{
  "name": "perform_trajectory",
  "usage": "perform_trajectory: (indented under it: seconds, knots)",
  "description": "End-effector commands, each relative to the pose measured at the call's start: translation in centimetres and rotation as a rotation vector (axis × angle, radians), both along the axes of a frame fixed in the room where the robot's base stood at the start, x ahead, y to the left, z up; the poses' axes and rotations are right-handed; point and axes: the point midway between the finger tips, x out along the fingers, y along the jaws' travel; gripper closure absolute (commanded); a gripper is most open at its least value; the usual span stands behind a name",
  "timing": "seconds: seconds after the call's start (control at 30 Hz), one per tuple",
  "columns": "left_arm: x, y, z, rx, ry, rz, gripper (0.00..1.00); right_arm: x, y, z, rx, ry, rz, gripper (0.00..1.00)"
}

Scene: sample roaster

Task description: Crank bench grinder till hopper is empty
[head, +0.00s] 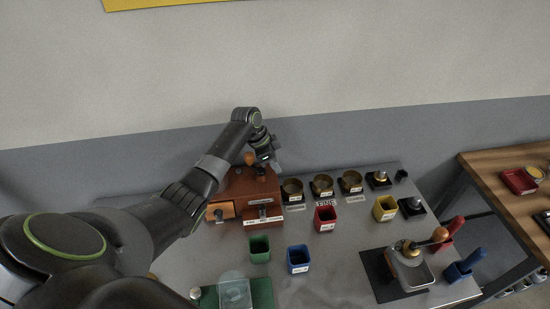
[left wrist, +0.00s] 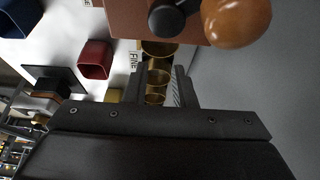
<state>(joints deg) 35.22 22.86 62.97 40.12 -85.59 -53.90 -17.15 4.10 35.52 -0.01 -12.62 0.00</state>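The bench grinder (head: 240,188) is a reddish-brown wooden box with a small drawer (head: 221,211) at its front left, standing at the back left of the bench. Its crank knob (head: 250,158) is a round orange-brown wooden ball above the box. My left gripper (head: 270,160) is over the back right of the grinder, just right of the knob. In the left wrist view the fingers (left wrist: 160,78) are apart with nothing between them, and the knob (left wrist: 236,20) lies outside them, at upper right. The hopper's contents cannot be made out. My right gripper is not in view.
Brass cups (head: 322,186) stand right of the grinder. Green (head: 260,249), blue (head: 298,259), red (head: 325,218) and yellow (head: 385,208) cups stand in front and right. The bench centre (head: 335,280) is clear.

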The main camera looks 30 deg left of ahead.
Motion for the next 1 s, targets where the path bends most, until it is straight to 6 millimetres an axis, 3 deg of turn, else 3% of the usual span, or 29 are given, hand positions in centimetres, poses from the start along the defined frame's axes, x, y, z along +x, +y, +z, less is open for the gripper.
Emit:
perform_trajectory:
  seconds: [0.37, 0.93, 1.0]
  knots:
    - [0.0, 0.0, 0.3, 0.001, 0.001, 0.000, 0.77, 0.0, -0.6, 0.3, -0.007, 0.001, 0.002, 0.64]
    - [0.0, 0.0, 5.8, 0.001, 0.001, 0.001, 0.77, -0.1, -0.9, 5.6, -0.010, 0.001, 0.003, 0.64]
    - [0.0, 0.1, 6.1, 0.001, -0.001, -0.001, 0.77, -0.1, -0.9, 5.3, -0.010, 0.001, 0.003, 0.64]
